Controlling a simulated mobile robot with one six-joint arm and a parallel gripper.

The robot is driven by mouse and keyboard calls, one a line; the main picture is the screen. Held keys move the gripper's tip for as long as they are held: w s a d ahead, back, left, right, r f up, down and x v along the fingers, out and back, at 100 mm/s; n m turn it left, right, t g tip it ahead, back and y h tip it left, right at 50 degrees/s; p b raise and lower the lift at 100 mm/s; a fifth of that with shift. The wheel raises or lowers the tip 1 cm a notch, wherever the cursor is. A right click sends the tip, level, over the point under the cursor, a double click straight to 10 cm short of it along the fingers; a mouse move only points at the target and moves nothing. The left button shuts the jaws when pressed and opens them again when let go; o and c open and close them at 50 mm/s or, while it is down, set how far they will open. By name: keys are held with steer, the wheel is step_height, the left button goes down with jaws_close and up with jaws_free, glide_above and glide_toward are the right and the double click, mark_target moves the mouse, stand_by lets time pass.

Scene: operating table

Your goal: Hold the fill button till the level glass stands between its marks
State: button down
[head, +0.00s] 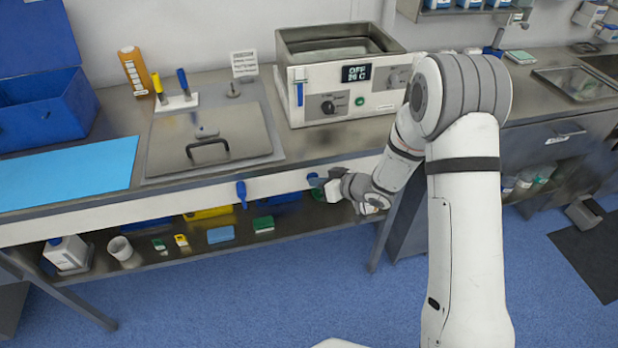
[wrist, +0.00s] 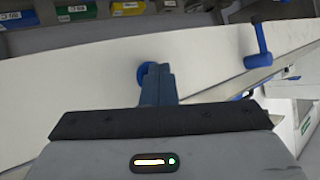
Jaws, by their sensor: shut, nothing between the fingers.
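My gripper (head: 322,182) is shut and empty at the bench's white front panel, below the water bath. In the wrist view its closed fingers (wrist: 158,70) point at a round blue button (wrist: 143,74) on the panel and partly cover it. I cannot tell whether the tips touch the button or stop just short. The level glass (head: 300,92) is a narrow upright strip with blue in it at the left of the bath's front. Its marks are too small to make out. The water bath (head: 345,92) is an open steel tank with a display reading OFF.
A blue lever (head: 241,193) sits on the front panel left of my gripper; it also shows in the wrist view (wrist: 258,48). A lidded steel basin (head: 210,140) is left of the bath. Below, a shelf (head: 150,268) holds bottles and small boxes.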

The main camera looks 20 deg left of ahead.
steer(key=shift+s+d, duration=0.4)
steer(key=shift+s, duration=0.25)
steer(key=shift+s, duration=0.15)
steer(key=shift+s+d+b, duration=0.25)
steer(key=shift+s+d, duration=0.4)
steer(key=shift+s, duration=0.35)
steer(key=shift+s+d+b, duration=0.25)
steer(key=shift+s+d, duration=0.4)
steer(key=shift+s, duration=0.35)
